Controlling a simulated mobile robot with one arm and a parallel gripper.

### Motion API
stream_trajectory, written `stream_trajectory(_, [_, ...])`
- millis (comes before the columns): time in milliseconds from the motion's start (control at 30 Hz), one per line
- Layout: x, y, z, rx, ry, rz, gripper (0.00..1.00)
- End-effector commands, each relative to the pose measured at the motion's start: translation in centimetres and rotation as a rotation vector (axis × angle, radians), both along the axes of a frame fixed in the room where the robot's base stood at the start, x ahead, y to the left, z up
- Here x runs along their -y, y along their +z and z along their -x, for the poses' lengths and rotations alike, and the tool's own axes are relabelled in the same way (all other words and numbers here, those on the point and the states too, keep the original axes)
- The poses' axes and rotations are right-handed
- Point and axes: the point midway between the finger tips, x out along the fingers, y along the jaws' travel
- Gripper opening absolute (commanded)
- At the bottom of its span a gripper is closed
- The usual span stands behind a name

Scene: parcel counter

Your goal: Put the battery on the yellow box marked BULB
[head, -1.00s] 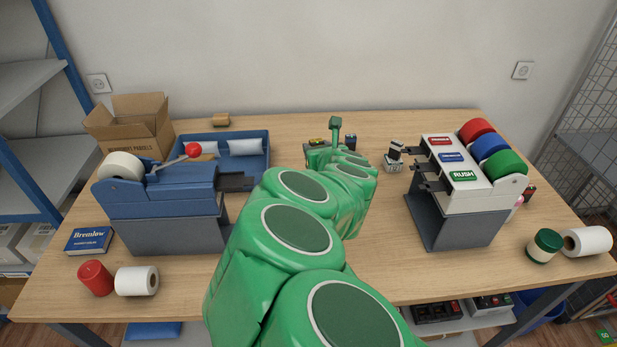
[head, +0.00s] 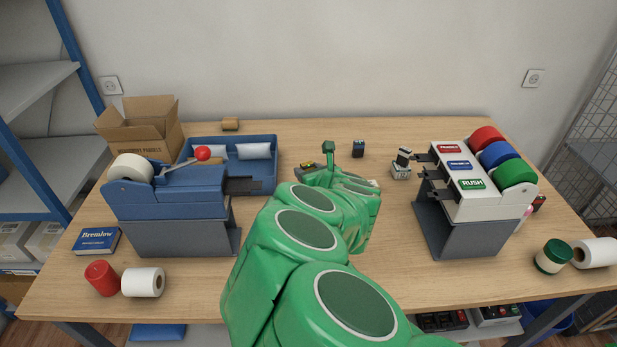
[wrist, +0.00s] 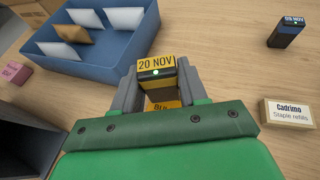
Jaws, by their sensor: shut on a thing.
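My gripper (wrist: 160,88) is shut on a dark battery (wrist: 157,72) with a yellow "20 NOV" label and a small green light. A yellow surface with partly hidden lettering that starts like "BU" (wrist: 165,104) shows between the fingers, below the battery. The rest of that yellow thing is covered, and I cannot tell whether the battery touches it. In the head view my gripper (head: 312,172) is mostly hidden behind my arm, over the middle of the counter. A second dark battery with a blue label (wrist: 287,32) stands apart at right; it also shows in the head view (head: 358,149).
A blue tray (head: 267,178) with white envelopes lies left of my gripper. A Cadrimo staple refills box (wrist: 290,112) is close at right. A blue dispenser (head: 165,208) stands at left, and a label machine with coloured rolls (head: 462,205) at right. Bare wood surrounds the second battery.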

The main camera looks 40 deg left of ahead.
Motion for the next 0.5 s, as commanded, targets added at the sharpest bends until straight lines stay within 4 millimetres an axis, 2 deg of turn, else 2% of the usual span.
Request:
stream_trajectory(100, [0.0,-1.3,0.1,-0.004,0.0,0.001,0.1])
stream_trajectory(200, [-0.1,-1.8,0.1,-0.002,0.0,-0.002,0.1])
stream_trajectory(500, [0.0,-2.0,0.0,0.001,0.0,-0.002,0.1])
